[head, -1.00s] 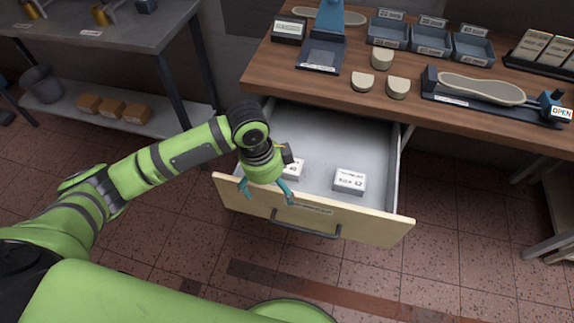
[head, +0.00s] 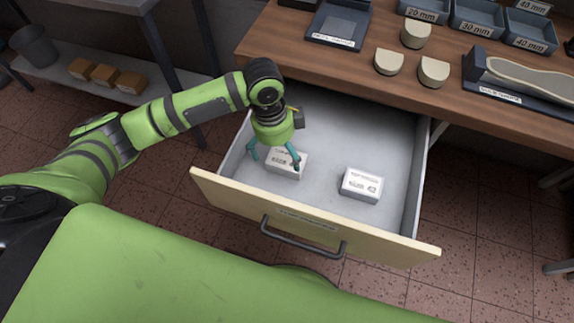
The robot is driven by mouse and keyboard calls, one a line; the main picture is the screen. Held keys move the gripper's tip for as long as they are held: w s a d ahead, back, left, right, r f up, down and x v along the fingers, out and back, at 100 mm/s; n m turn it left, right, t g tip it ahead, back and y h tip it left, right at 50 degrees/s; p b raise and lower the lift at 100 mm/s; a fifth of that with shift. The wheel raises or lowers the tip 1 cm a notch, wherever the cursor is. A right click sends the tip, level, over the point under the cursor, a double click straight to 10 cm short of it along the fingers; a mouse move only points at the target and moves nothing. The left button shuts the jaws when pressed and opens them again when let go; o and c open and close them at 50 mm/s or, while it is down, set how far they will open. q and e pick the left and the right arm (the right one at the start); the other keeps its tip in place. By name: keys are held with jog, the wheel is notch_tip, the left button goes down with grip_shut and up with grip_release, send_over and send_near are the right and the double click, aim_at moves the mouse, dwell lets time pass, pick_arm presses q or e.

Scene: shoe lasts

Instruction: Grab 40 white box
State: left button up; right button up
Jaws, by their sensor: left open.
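Two white boxes lie in the open drawer (head: 322,217). The left white box (head: 285,169) is partly covered by my left gripper, and its printed size is hard to read. The right white box (head: 361,185) lies apart from it and its label seems to read 42. My left gripper (head: 274,156) is open, with its teal fingers pointing down over the left box. One finger shows at the left of that box and the other in front of its top; I cannot tell whether they touch it. My right gripper is out of view.
The wooden workbench (head: 455,97) overhangs the back of the drawer, with blue bins (head: 476,18) and beige pieces (head: 389,62) on top. The drawer's front panel and handle (head: 303,238) stick out toward me. The drawer floor around the right box is clear.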

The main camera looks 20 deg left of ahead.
aim_at(284, 163)
pick_arm(q)
jog(key=shift+w+f, duration=0.1)
jog(key=shift+f, duration=0.45)
jog(key=f, duration=0.5)
jog(key=shift+w+d+f, duration=0.15)
jog(key=shift+d, duration=0.2)
jog(key=shift+f, duration=0.55)
jog(key=c, duration=1.1)
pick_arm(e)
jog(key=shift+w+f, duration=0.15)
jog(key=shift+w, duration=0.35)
